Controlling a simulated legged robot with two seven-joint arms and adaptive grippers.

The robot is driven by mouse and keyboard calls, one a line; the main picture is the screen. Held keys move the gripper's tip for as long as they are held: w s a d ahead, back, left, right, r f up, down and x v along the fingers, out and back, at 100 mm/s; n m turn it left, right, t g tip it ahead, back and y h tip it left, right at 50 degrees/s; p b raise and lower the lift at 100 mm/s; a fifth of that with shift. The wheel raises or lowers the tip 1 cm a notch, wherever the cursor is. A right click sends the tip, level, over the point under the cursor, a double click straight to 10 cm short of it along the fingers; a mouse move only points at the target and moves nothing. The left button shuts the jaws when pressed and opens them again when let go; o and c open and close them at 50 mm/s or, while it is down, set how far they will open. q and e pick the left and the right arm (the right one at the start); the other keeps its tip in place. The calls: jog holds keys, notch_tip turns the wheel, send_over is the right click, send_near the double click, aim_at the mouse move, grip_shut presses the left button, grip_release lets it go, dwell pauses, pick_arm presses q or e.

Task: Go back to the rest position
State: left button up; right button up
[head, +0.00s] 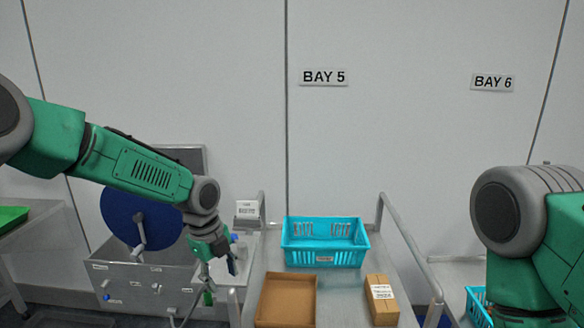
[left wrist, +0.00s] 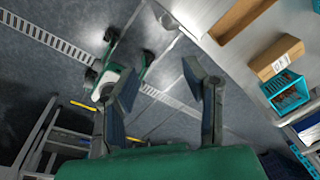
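My left gripper (head: 221,270) hangs at the end of the green left arm, left of the cart and in front of the grey machine. In the left wrist view the two fingers of the left gripper (left wrist: 160,85) stand wide apart with nothing between them, and floor shows behind. My right arm (head: 520,230) comes in at the right edge and bends down. Its gripper is out of view below the frame.
A cart (head: 400,262) with raised rails holds a turquoise basket (head: 325,258), an open cardboard tray (head: 287,318) and a labelled carton (head: 381,300). A grey machine (head: 125,275) with a blue disc (head: 118,212) stands left. Another turquoise basket (head: 477,306) is partly behind my right arm.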

pick_arm(q)
jog(key=s+f+n+h+b, duration=0.1)
jog(key=s+f+n+b, duration=0.3)
jog(key=s+f, duration=0.65)
jog(key=s+f+n+b, duration=0.3)
jog(key=s+f+n, duration=0.45)
jog(key=f, duration=0.65)
jog(key=s+a+f+n+y+b, duration=0.1)
jog(key=s+a+f+n+b, duration=0.1)
jog(key=s, duration=0.5)
jog(key=s+a+f+n+b, duration=0.2)
jog(key=s+a+f+n, duration=0.1)
jog(key=s+a+n, duration=0.3)
jog(key=s+a+f+n+y+b, duration=0.1)
jog(key=s+a+f+n+b, duration=0.1)
jog(key=s+n, duration=0.4)
jog(key=s+a+f, duration=0.1)
jog(key=s+a, duration=0.1)
jog(key=s, duration=0.1)
jog(key=shift+s+a+f+y, duration=0.15)
jog(key=shift+a+f+y, duration=0.15)
jog(key=shift+a, duration=0.1)
